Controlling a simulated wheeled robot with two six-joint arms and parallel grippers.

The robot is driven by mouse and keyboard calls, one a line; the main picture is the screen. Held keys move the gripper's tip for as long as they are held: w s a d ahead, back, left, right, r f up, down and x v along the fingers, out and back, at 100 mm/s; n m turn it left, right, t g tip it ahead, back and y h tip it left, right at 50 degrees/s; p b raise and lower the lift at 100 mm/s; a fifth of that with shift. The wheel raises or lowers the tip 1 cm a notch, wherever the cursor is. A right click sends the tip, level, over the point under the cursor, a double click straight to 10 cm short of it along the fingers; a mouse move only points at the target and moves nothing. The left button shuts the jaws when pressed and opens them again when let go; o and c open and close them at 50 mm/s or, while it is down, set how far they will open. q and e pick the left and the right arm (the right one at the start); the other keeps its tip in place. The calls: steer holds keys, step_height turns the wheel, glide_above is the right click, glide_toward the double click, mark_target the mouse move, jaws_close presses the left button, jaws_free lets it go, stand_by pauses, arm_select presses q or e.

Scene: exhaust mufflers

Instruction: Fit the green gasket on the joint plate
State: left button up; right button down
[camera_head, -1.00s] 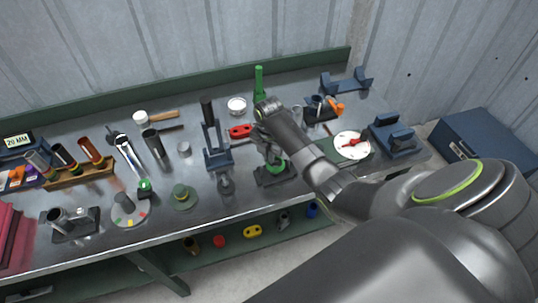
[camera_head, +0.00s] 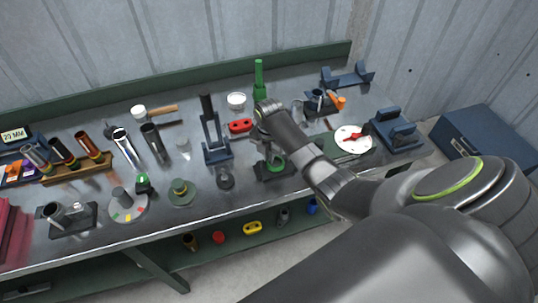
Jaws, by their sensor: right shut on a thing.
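My right gripper (camera_head: 271,150) reaches down over the middle of the bench and is shut on the green gasket. The green gasket (camera_head: 276,166) shows as a small green ring under the gripper, just above or on the dark joint plate (camera_head: 262,176). The gripper and arm hide part of both, so I cannot tell whether the gasket touches the plate. My left gripper is not in view.
A dark blue upright fixture (camera_head: 215,152) and a red flange (camera_head: 241,126) stand left of the gripper. A green post (camera_head: 259,80) stands behind. Several tubes and tools fill the left side.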

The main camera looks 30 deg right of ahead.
steer(key=shift+s+f, duration=0.1)
steer(key=c, duration=1.5)
jaws_free()
steer(key=shift+a+f, duration=0.1)
steer(key=shift+f, duration=0.05)
steer(key=shift+s, duration=0.1)
steer(key=shift+w+r+p, duration=0.15)
steer(key=shift+r+p, duration=1.2)
steer(key=shift+r, duration=3.15)
steer(key=shift+w+r+p, duration=0.15)
steer(key=shift+r+p, duration=1.2)
steer(key=shift+r, duration=3.1)
